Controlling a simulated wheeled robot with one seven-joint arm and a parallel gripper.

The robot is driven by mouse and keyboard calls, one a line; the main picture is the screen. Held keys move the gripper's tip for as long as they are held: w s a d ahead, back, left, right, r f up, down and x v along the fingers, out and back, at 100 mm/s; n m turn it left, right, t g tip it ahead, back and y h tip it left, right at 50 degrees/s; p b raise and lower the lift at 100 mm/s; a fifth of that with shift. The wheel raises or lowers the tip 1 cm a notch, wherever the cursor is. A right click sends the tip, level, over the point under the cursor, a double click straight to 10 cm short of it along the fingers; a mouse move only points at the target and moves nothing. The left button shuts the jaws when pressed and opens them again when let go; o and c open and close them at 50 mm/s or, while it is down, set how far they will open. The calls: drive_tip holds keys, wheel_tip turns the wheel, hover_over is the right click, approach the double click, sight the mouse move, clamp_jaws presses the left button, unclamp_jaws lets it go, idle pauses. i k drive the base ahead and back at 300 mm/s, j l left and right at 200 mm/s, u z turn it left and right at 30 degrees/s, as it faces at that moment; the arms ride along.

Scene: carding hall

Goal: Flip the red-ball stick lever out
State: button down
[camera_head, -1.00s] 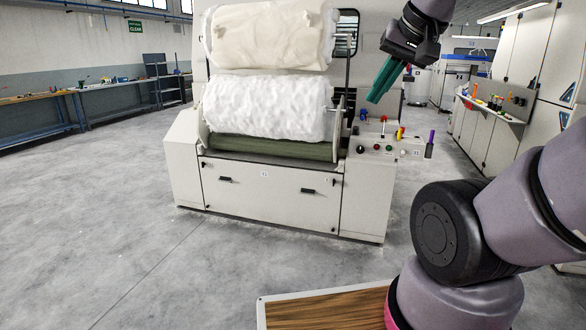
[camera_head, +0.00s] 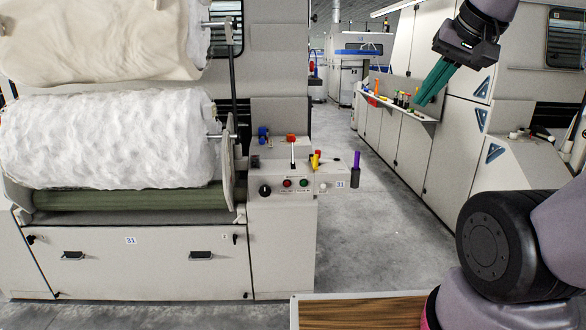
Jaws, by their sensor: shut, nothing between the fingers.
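The stick lever with a red ball (camera_head: 292,139) stands on the control panel (camera_head: 270,209) at the right end of the carding machine. Its thin pale stick looks about upright, with the red ball at the top. My gripper (camera_head: 421,101) is at the upper right, with green fingers pointing down and left. The fingers are shut and empty. In the picture my gripper is well to the right of the lever and higher, apart from it.
White fibre rolls (camera_head: 110,138) fill the left. Beside the lever are a yellow-and-red item (camera_head: 316,159), blue knobs (camera_head: 263,134) and a purple marker in a holder (camera_head: 356,160). A shelf (camera_head: 400,107) with small items stands at the right. The grey aisle floor (camera_head: 352,240) is clear.

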sight(292, 139)
drive_tip(key=i+u, duration=0.15)
drive_tip(key=i, duration=0.3)
drive_tip(key=i+l+u, duration=0.15)
drive_tip(key=i, duration=0.35)
drive_tip(key=i+l+u, duration=0.15)
drive_tip(key=i, duration=0.3)
drive_tip(key=i+l+u, duration=0.15)
drive_tip(key=i, duration=0.3)
drive_tip(key=i+l+u, duration=0.25)
drive_tip(key=i+l, duration=0.05)
drive_tip(key=i, duration=0.05)
